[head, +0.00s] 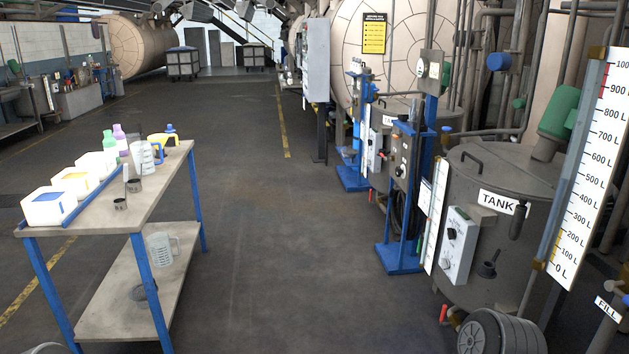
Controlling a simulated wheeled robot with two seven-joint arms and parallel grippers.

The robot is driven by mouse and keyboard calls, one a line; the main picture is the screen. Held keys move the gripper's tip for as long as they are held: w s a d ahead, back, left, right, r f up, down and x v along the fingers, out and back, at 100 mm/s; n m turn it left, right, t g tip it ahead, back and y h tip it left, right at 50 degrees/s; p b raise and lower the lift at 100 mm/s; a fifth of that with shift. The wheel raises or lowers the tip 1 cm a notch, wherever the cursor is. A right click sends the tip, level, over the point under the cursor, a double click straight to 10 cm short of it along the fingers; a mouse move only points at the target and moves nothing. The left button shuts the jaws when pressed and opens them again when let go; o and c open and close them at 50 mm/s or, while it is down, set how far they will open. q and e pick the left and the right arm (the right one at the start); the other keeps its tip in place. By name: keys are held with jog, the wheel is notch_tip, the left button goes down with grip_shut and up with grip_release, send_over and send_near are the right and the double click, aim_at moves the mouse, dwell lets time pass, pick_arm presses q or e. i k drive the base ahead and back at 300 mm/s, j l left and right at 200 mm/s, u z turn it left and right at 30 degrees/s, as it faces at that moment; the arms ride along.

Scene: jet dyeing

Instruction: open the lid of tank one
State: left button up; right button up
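A large grey cylindrical tank (475,235) stands at the right, with a sign reading "TANK" (497,202) on its side; any number on the sign is not readable. Its round, flat grey lid (510,168) lies shut on top, with a dark bar handle (471,156) near its left edge. A dark grip (517,221) hangs at the right end of the sign. A second tank (400,106) stands farther back, its sign (389,121) partly hidden behind a blue stand. Neither of my grippers is in view.
A control box (459,245) is on the near tank's front. A litre scale board (590,165) rises at its right; a blue stand (402,258) is at its left. A table (150,185) with white boxes and jugs stands left. The middle floor is clear.

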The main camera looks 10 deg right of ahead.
aim_at(485, 165)
jog(key=i+z, duration=0.25)
jog(key=i, duration=0.3)
jog(key=i+j+z, duration=0.25)
jog(key=i, duration=0.3)
jog(key=i+j+z, duration=0.25)
jog(key=i, duration=0.3)
jog(key=i+z, duration=0.4)
jog(key=i+j+z, duration=0.15)
jog(key=z, duration=0.3)
jog(key=i+j+z, duration=0.25)
jog(key=z, duration=0.15)
jog(key=i+j+z, duration=0.25)
jog(key=z, duration=0.2)
jog(key=i+j+z, duration=0.15)
jog(key=j+z, duration=0.25)
